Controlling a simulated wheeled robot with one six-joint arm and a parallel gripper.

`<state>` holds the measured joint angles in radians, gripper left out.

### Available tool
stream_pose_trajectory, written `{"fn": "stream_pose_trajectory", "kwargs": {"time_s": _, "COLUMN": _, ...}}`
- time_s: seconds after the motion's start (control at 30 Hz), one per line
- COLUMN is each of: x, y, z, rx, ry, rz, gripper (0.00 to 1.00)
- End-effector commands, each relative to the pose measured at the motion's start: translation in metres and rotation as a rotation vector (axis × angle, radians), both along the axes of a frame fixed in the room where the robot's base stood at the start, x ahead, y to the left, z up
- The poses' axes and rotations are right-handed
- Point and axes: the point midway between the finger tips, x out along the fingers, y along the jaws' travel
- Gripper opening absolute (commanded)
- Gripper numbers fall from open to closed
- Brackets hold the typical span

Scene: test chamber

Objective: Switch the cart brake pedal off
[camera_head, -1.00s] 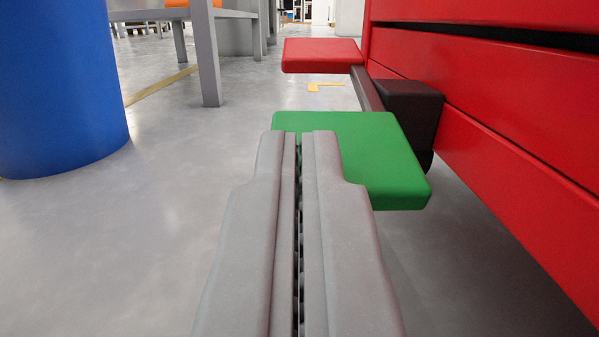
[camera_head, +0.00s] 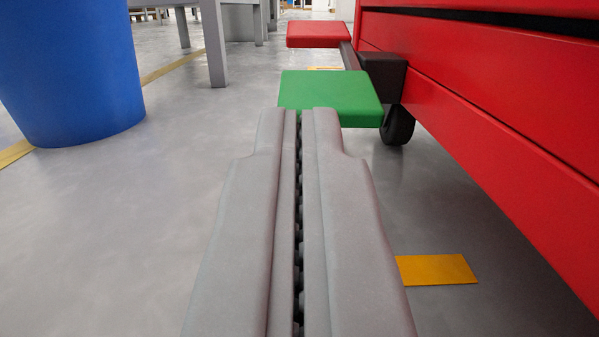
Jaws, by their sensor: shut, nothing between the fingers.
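The brake pedal on the red cart (camera_head: 470,80) has a green pad (camera_head: 330,92) at the near end and a red pad (camera_head: 318,34) at the far end. A dark bar (camera_head: 349,56) and a dark block (camera_head: 383,72) join the pads to the cart's side. My gripper (camera_head: 298,112) is shut and empty, pointing forward. Its tips overlap the near edge of the green pad in the picture. I cannot tell whether they touch it. The red pad appears level with or slightly higher than the green one.
A blue barrel (camera_head: 68,70) stands on the left. Grey table legs (camera_head: 213,45) are behind it. A black caster wheel (camera_head: 397,126) shows under the cart. A yellow floor mark (camera_head: 437,269) lies at lower right.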

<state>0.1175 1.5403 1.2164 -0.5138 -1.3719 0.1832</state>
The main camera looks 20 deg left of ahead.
Motion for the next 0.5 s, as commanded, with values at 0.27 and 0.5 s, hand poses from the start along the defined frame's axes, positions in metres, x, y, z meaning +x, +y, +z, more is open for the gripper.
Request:
{"fn": "stream_pose_trajectory", "kwargs": {"time_s": 0.27, "x": -0.024, "y": -0.011, "z": -0.015, "rx": 0.001, "ry": -0.002, "rz": 0.0, "gripper": 0.0}}
{"fn": "stream_pose_trajectory", "kwargs": {"time_s": 0.5, "x": -0.027, "y": -0.012, "z": -0.017, "rx": 0.0, "ry": -0.003, "rz": 0.001, "gripper": 0.0}}
